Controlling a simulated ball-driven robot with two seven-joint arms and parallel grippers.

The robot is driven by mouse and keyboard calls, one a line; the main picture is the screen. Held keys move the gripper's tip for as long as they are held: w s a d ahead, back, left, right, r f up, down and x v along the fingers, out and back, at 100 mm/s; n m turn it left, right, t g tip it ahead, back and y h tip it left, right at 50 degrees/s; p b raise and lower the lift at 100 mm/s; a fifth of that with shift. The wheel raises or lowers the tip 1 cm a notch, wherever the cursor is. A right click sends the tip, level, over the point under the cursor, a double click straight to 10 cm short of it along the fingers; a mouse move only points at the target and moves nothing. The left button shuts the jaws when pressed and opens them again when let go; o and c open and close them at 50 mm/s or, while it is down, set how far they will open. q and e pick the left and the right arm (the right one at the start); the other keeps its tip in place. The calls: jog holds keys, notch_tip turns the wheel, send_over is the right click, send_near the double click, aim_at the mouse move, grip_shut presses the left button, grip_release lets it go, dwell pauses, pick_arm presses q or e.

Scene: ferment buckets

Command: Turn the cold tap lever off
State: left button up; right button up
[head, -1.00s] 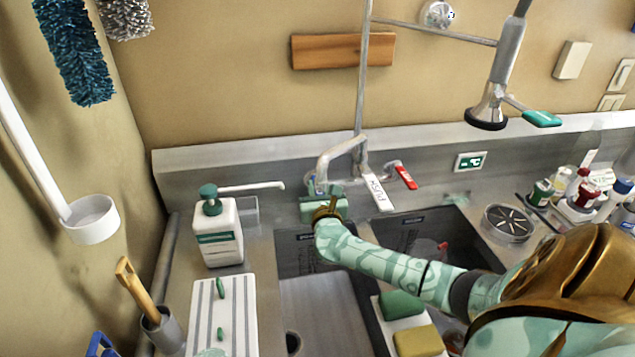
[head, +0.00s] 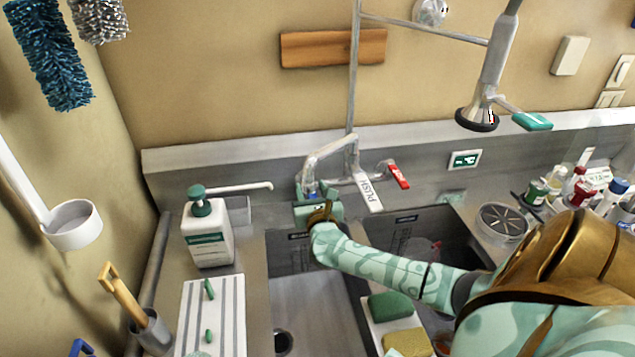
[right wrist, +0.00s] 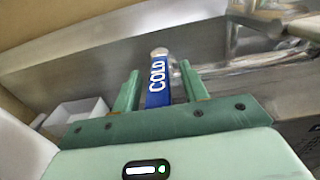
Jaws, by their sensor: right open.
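The blue cold tap lever (right wrist: 157,84), lettered COLD, stands between the two green fingers of my right gripper (right wrist: 160,90) in the right wrist view. The fingers are apart, one on each side of the lever, with a visible gap on each side. In the head view my right gripper (head: 318,210) is at the left side of the tap (head: 330,150), above the sink's back edge. The lever is mostly hidden there by the gripper and tap. A red lever (head: 399,176) is on the tap's right side. My left gripper is not in view.
A white PUSH tag (head: 368,191) sits by the tap's spout. A soap bottle (head: 208,238) with a long nozzle stands left of the sink. A spray head (head: 477,118) hangs at the upper right. Sponges (head: 390,306) lie on the sink divider, below my right arm.

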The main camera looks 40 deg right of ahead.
jog(key=v, duration=1.5)
jog(key=shift+p, duration=0.4)
jog(key=shift+s+a+f, duration=0.1)
